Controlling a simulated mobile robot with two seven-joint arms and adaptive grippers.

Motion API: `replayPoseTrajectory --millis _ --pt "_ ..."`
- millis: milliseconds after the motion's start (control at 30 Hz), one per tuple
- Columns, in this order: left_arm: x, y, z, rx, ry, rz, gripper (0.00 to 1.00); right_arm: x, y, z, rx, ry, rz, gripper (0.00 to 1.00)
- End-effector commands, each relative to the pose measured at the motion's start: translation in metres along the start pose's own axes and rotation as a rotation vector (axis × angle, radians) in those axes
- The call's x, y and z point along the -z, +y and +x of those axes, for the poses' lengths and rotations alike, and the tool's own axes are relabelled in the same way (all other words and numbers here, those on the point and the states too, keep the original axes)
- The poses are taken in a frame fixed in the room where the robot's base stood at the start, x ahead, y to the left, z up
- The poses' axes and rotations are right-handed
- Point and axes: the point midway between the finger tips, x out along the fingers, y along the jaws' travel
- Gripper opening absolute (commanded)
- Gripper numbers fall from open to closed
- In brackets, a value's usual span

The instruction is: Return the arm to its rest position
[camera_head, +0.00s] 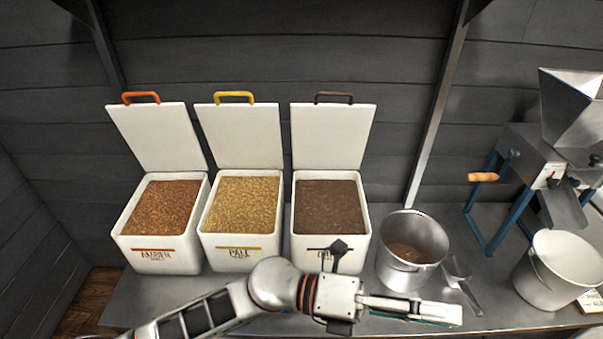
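My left arm comes in from the lower left. Its gripper (445,314) points right, low over the front of the metal counter (500,315). The fingers overlap from this angle, so I cannot tell if they are apart. No object shows in them. The arm and gripper pass in front of the dark-malt bin and below the steel pot, and cover part of the counter's front. My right gripper is not in view.
Three white bins with raised lids hold grain: amber (159,258), pale (238,251) and dark (310,247). A steel pot (393,270) holds some brown grain. A metal scoop (459,270) lies beside it. A mill (525,150) and a white bucket (545,290) stand right.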

Motion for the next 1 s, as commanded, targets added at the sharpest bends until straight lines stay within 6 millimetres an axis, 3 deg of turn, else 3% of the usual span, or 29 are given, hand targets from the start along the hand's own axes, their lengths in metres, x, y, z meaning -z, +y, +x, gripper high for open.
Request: replayPoseTrajectory --millis 100,233,367,467,567,700,833,1000 --pt "-0.042 -0.013 -0.022 0.11 -0.26 -0.19 0.34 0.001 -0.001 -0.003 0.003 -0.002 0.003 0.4" --pt "-0.082 -0.004 -0.07 0.205 -0.543 -0.407 0.34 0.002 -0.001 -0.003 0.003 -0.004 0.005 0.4" --pt "-0.101 0.029 -0.137 0.276 -0.825 -0.635 0.34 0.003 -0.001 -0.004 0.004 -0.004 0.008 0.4" --pt "-0.096 0.064 -0.194 0.316 -1.037 -0.813 0.34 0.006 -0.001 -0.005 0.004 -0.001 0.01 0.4" --pt "-0.074 0.102 -0.248 0.344 -1.231 -0.981 0.34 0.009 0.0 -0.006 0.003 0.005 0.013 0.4" --pt "-0.022 0.15 -0.315 0.364 -1.474 -1.193 0.34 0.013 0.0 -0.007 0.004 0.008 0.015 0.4" --pt "0.043 0.185 -0.366 0.372 -1.675 -1.372 0.34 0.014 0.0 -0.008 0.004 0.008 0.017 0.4" --pt "0.123 0.211 -0.41 0.373 -1.876 -1.553 0.34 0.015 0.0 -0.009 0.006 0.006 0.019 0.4"
